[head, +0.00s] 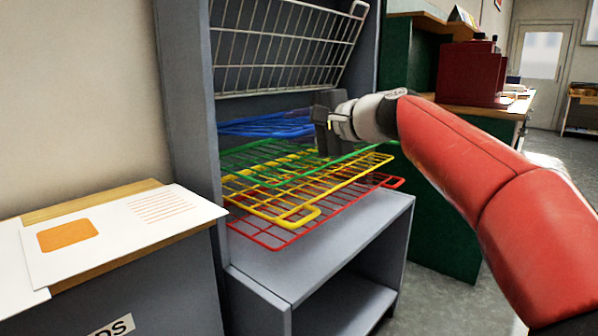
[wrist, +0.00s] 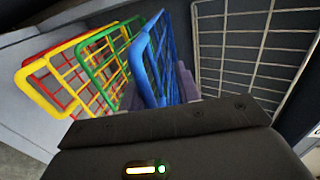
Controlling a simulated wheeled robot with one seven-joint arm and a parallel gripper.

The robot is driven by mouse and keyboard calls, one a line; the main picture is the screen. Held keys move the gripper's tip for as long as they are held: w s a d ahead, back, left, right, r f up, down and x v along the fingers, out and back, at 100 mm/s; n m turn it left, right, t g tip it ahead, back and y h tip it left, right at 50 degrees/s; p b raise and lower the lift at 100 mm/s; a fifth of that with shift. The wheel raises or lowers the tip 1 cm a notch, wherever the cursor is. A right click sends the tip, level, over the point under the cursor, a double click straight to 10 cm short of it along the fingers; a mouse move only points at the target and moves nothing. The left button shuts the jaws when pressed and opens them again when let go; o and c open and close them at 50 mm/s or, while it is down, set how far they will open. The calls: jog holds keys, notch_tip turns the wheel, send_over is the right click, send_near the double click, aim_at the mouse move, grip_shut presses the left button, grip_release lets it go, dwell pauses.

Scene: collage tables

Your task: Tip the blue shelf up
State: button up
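The blue shelf (head: 262,125) is a wire rack in the grey cabinet, above the green one and lying roughly flat. My gripper (head: 322,125) is at its front right part in the head view and hides that end. In the wrist view the blue shelf (wrist: 152,75) runs between my two fingers (wrist: 160,92), one on each side of it. The fingers look apart, with a gap around the wire; their tips are partly hidden by the rack and the gripper body.
Green (head: 255,160), yellow (head: 295,218) and red (head: 278,243) wire shelves lie below. A white wire shelf (head: 285,45) is tipped up above the blue one. The grey cabinet (head: 185,90) walls flank the racks. A low cabinet with papers (head: 120,235) stands at left.

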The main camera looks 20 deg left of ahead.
jog(key=shift+d+f+b, duration=0.15)
jog(key=shift+f+b, duration=1.05)
jog(key=shift+f, duration=0.75)
